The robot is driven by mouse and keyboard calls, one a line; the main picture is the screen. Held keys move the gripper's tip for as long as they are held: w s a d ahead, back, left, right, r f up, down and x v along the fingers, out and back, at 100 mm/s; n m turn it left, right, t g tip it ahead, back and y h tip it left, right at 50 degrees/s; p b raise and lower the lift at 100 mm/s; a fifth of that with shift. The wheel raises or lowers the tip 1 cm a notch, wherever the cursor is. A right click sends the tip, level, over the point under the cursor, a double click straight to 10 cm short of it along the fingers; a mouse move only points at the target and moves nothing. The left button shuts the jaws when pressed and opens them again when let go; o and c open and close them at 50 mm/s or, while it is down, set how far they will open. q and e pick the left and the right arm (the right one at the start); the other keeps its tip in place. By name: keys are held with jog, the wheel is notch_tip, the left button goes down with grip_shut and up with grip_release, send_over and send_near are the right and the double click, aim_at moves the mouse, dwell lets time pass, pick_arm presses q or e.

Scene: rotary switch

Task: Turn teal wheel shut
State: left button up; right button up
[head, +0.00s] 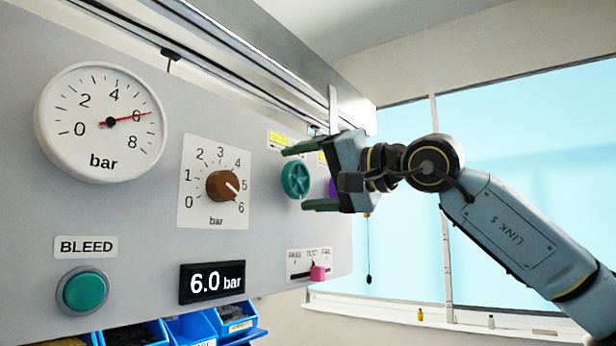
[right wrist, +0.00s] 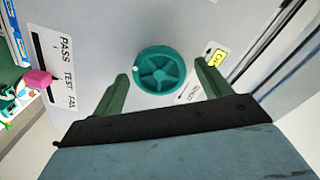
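The teal wheel (head: 296,179) is a round spoked handwheel on the grey panel, right of the brown dial. It also shows in the right wrist view (right wrist: 160,71), whole and unobstructed, with a small white dot at its upper left rim. My right gripper (head: 304,178) is open, its two green fingers pointing at the panel, one above and one below the wheel in the head view. In the right wrist view the fingers (right wrist: 163,78) stand to either side of the wheel, apart from it. My left gripper is not in view.
A purple part (head: 333,188) shows partly behind my right gripper. A slider with a pink knob (head: 317,273) sits below the wheel. The panel also bears a gauge (head: 103,122), a brown dial (head: 223,186), a 6.0 bar display (head: 212,282) and a teal BLEED button (head: 83,291). Blue bins (head: 190,328) stand below.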

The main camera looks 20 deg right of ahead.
jog(key=shift+w, duration=0.1)
jog(key=c, duration=0.9)
